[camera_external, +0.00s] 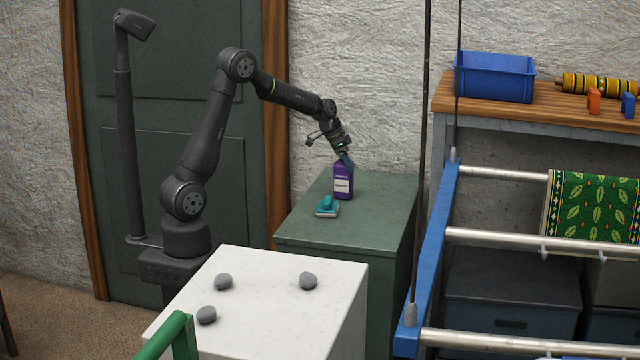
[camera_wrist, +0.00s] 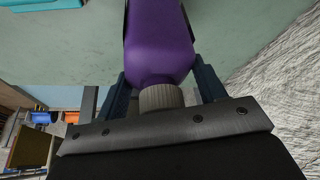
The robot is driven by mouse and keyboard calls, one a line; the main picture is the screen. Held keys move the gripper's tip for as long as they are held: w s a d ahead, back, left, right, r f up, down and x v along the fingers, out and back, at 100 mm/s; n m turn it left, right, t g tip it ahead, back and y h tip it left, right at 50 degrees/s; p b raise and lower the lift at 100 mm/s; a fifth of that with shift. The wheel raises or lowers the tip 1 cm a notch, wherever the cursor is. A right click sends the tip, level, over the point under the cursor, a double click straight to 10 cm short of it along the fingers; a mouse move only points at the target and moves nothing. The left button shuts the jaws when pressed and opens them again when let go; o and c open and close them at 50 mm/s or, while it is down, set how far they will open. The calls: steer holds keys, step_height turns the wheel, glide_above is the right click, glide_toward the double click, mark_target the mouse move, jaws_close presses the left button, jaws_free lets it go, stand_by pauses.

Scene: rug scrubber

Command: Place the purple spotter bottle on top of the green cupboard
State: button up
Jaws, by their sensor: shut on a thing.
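The purple spotter bottle (camera_external: 343,182) is upright with a white label, at the top of the green cupboard (camera_external: 385,205). Its base appears at the cupboard top; I cannot tell whether it touches. My gripper (camera_external: 345,162) is above the bottle and shut on its upper end. In the wrist view the purple bottle (camera_wrist: 160,45) and its grey cap (camera_wrist: 161,97) lie between the two blue fingers of my gripper (camera_wrist: 163,90). The cupboard top (camera_wrist: 240,25) shows behind it.
A teal scrub brush (camera_external: 327,206) lies on the cupboard just left of the bottle. A white block (camera_external: 280,290) with several grey stones stands in front. A blue frame (camera_external: 432,255) with metal rails is at right. The cupboard top right of the bottle is clear.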

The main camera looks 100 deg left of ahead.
steer(key=o, duration=1.7)
steer(key=shift+f, duration=0.1)
steer(key=shift+o, duration=0.2)
steer(key=shift+s+r, duration=0.1)
steer(key=shift+r, duration=0.45)
steer(key=v, duration=1.1)
steer(key=x, duration=1.2)
steer(key=shift+d+f, duration=0.1)
steer(key=shift+f, duration=0.2)
step_height(320, 180, up, 3)
steer(key=shift+s+r, duration=0.1)
steer(key=shift+r, duration=0.65)
